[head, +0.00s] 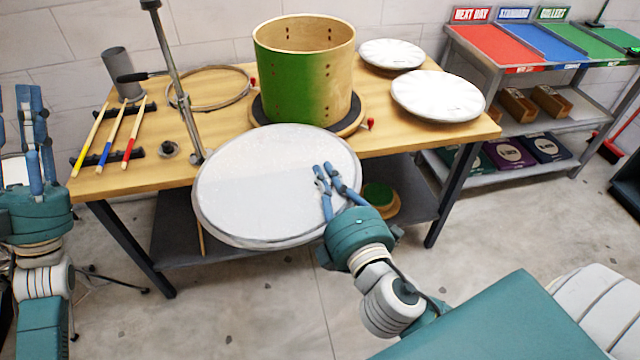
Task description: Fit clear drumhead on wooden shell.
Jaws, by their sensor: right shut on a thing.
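The wooden shell (305,75), green fading to bare wood, stands upright and open-topped on a round dark pad on the bench. My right gripper (324,170) is shut on a large pale drumhead (265,180) at its lower right side. The drumhead is tilted in front of the bench's front edge, below and in front of the shell and apart from its top rim. It looks whitish, and I cannot tell how clear it is. My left gripper (33,115) is raised at the far left, fingers up, open and empty.
Two white drumheads (391,54) (438,95) lie at the bench's right. A hoop (209,88), a metal stand (177,85), a grey cup (122,74) and coloured sticks (110,135) occupy its left. A shelf rack (545,75) with coloured trays stands at the right.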

